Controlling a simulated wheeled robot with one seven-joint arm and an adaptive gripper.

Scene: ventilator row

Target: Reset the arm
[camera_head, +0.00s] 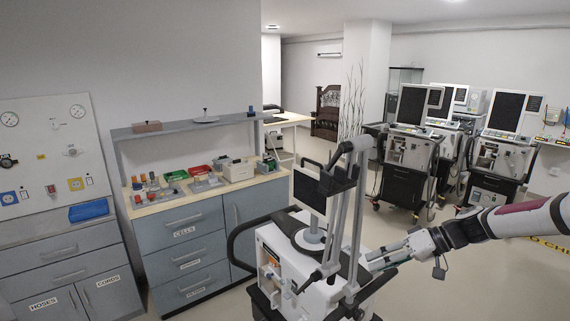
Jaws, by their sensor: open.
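My gripper (378,260) is at the right of centre, at the end of my arm, which reaches in from the right edge. It is close beside the upright grey posts of the near ventilator (285,262). I see nothing held in it. The fingertips are partly hidden near the post, and I cannot tell whether they touch it. The near ventilator is a white unit with a tilted dark screen (309,191) and black handles.
A grey-blue cabinet (186,245) with a counter of small coloured parts stands at left. A wall panel with gauges (45,150) is at far left. Several ventilators on carts (407,150) stand at back right. Open floor (440,290) lies at the lower right, under my arm.

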